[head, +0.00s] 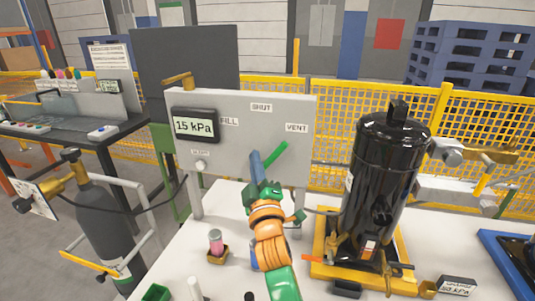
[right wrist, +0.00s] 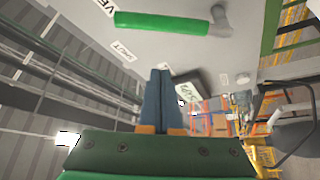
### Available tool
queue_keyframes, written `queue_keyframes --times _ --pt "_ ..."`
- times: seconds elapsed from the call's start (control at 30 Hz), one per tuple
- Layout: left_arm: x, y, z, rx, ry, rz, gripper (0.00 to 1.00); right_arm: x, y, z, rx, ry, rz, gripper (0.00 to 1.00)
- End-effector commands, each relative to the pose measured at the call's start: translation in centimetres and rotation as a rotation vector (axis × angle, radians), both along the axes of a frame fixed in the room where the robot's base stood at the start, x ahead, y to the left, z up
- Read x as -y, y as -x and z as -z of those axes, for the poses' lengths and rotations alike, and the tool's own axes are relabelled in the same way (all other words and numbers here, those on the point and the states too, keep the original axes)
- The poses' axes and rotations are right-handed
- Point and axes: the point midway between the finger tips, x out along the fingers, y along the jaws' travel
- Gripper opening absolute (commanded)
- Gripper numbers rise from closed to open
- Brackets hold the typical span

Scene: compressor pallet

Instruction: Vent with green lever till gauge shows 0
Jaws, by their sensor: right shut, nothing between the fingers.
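The grey panel (head: 240,165) carries the labels FILL, SHUT and VENT. Its gauge (head: 194,126) reads 15 kPa. The green lever (head: 276,154) slants up and right, its free end towards VENT. In the right wrist view the lever (right wrist: 165,22) lies across the top, with a grey pivot at its right end. My right gripper (head: 256,156) is shut and empty, its blue fingers beside the lever's lower end in the head view. In the right wrist view a gap shows between the fingertips (right wrist: 160,72) and the lever. My left gripper is out of view.
A black compressor tank (head: 385,175) stands right of the panel on a yellow pallet (head: 365,275). A grey gas cylinder (head: 105,225) with a hose stands at left. A pink-topped small item (head: 216,240) sits on the white table (head: 215,275). Yellow mesh fencing (head: 340,130) runs behind.

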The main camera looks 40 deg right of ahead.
Motion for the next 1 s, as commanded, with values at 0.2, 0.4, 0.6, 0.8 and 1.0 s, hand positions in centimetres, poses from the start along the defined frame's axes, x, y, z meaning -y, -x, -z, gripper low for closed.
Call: queue_keyframes --times 0.2,0.4,0.6,0.8,1.0 --pt "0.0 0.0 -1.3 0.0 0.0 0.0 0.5 2.1 -2.7 -0.7 -0.003 0.0 0.001 0.0" --pt "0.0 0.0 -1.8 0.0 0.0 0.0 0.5 3.7 -1.4 0.9 0.0 -0.001 0.001 0.0" --pt "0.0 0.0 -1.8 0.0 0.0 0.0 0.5 4.1 -1.1 1.3 0.002 -0.001 -0.001 0.0" --pt "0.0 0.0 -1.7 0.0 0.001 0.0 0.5 4.1 -1.1 1.3 0.002 -0.002 -0.001 0.0" --pt "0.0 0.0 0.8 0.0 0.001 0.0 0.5 4.4 -0.7 2.4 0.069 -0.057 0.0 0.0"
